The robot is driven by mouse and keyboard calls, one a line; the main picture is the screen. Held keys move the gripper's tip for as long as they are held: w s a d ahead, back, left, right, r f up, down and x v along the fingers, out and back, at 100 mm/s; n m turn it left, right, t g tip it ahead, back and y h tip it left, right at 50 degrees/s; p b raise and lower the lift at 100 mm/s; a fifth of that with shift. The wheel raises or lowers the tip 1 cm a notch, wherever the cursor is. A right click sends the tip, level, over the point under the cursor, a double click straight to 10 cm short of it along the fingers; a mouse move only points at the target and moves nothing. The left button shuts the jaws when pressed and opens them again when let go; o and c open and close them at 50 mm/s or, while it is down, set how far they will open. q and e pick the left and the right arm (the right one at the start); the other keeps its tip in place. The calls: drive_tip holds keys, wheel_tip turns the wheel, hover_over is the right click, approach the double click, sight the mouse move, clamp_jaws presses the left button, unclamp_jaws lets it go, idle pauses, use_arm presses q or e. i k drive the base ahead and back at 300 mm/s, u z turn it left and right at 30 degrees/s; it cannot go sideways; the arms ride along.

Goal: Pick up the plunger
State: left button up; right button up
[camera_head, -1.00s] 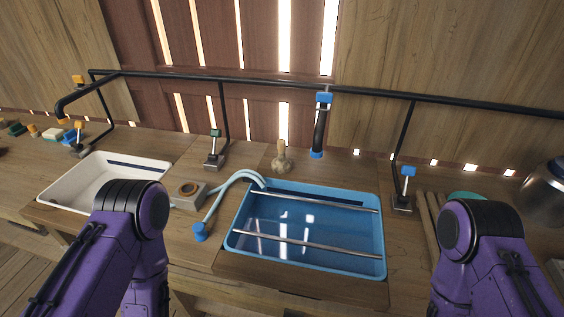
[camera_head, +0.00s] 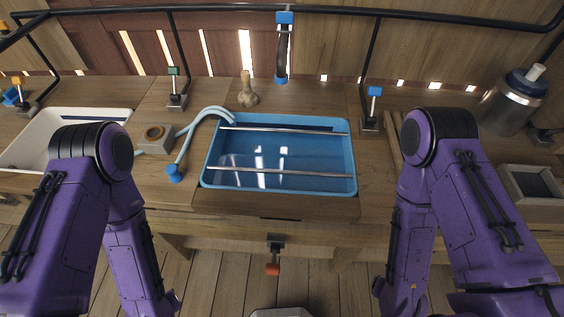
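A small tan object with an upright handle and a rounded base, which looks like the plunger (camera_head: 247,92), stands on the wooden bench behind the back-left part of the blue sink. It is upright and nothing touches it. My two purple arms come in at the left and right, bent with their forearms hanging down in front of the bench. Neither gripper shows; both lie outside the picture or are hidden by the arms. Nothing is seen held.
The blue sink (camera_head: 282,207) has two metal bars across it. A white basin (camera_head: 20,151) is at the left, with blue hoses (camera_head: 186,143) between. A black pipe rail (camera_head: 215,10) runs above the bench. A metal canister (camera_head: 508,106) stands at the right.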

sight(249, 98)
drive_tip(key=u, duration=0.05)
drive_tip(key=k, duration=0.5)
drive_tip(key=z, duration=2.9)
drive_tip(key=k, duration=1)
drive_tip(key=u, duration=1.6)
